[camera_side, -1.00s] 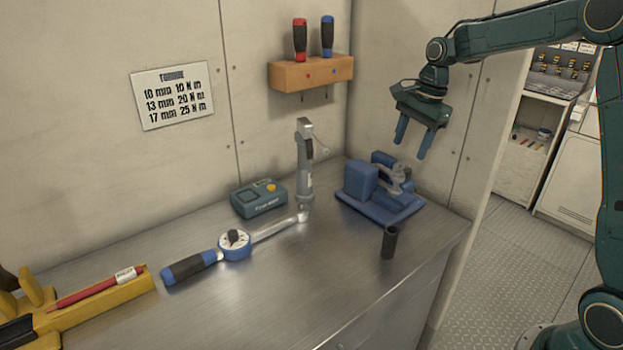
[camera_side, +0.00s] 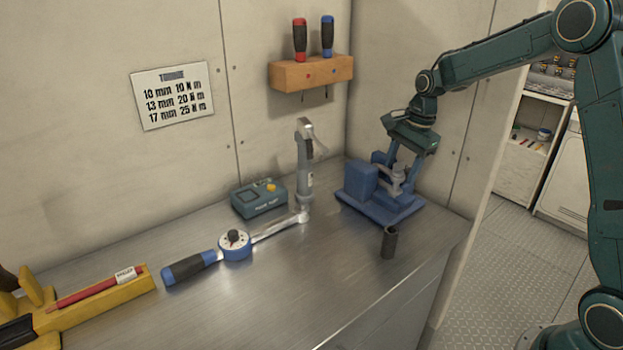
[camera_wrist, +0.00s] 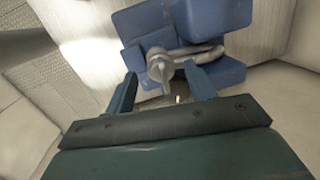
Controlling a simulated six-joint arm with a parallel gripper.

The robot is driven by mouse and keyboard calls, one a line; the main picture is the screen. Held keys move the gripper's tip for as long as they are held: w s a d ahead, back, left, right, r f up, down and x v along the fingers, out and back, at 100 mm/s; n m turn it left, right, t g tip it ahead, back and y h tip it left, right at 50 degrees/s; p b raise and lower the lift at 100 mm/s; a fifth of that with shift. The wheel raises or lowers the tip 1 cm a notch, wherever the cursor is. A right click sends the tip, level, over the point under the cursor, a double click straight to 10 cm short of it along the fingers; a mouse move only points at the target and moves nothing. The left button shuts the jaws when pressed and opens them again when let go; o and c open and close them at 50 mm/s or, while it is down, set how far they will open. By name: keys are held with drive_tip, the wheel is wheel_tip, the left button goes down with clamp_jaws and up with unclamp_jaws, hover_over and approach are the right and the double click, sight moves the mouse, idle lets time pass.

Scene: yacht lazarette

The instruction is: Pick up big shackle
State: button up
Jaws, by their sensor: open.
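The big shackle appears to be the grey metal piece (camera_side: 399,173) on the blue block-like holder (camera_side: 378,211) at the bench's right rear. In the wrist view the grey piece (camera_wrist: 185,53) lies against the blue holder (camera_wrist: 232,72). My gripper (camera_side: 403,165) is open and points down over the holder, its fingers close around the level of the grey piece. In the wrist view my gripper (camera_wrist: 160,72) has one finger on each side of the piece's rounded end. I cannot tell whether either finger touches it.
A dark upright socket (camera_side: 389,242) stands in front of the holder. A torque wrench (camera_side: 235,245), a teal box (camera_side: 258,198) and a grey upright tool (camera_side: 304,170) are to the left. A wooden screwdriver rack (camera_side: 311,74) hangs on the wall.

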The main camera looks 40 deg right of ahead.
drive_tip(key=shift+c, duration=0.2)
idle(0.3)
drive_tip(key=shift+w, duration=0.1)
clamp_jaws()
drive_tip(key=shift+r, duration=0.1)
wheel_tip(320, 180, up, 10)
idle(0.7)
idle(0.6)
